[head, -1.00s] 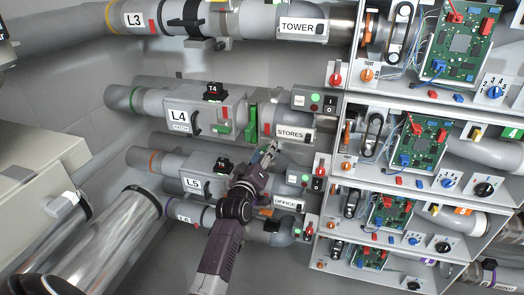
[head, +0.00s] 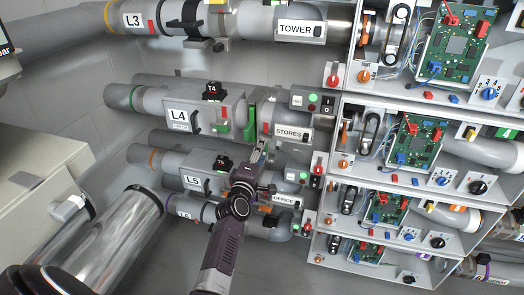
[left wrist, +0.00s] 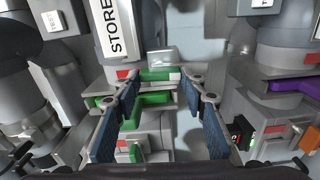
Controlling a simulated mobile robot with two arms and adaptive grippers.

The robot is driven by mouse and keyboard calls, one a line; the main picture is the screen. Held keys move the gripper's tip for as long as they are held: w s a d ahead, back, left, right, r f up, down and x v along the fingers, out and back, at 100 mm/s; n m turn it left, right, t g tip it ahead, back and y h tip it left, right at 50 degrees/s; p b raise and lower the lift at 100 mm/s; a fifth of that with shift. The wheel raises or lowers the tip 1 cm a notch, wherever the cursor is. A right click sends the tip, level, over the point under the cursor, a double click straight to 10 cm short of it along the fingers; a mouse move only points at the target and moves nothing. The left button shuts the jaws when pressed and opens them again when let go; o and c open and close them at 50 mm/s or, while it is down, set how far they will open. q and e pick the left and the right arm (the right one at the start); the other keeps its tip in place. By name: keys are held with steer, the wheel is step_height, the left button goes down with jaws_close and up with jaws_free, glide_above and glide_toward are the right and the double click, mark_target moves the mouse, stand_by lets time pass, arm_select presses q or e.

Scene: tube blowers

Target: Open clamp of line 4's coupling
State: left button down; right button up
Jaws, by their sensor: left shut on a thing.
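Line 4 is the grey pipe with the L4 label (head: 179,117) and a black T4 tag (head: 212,90). Its coupling, between the L4 housing and the STORES label (head: 290,133), carries an upright green clamp handle (head: 250,122). My left gripper (head: 262,147) reaches up from below to the coupling's lower edge. In the left wrist view, its blue-padded fingers (left wrist: 165,98) stand apart with the green handle (left wrist: 160,75) between their tips. It is shut on the handle, though the exact contact is partly hidden. My right gripper is not in view.
Line 5 (head: 176,165) runs close below, near my left arm. A switch box (head: 313,101) sits right of the coupling. Shelves with green circuit boards (head: 418,140) and knobs fill the right. Line 3 (head: 160,20) runs above.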

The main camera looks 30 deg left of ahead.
arm_select(q)
steer(key=shift+n, duration=0.5)
steer(key=c, duration=1.2)
jaws_free()
steer(key=v, duration=1.2)
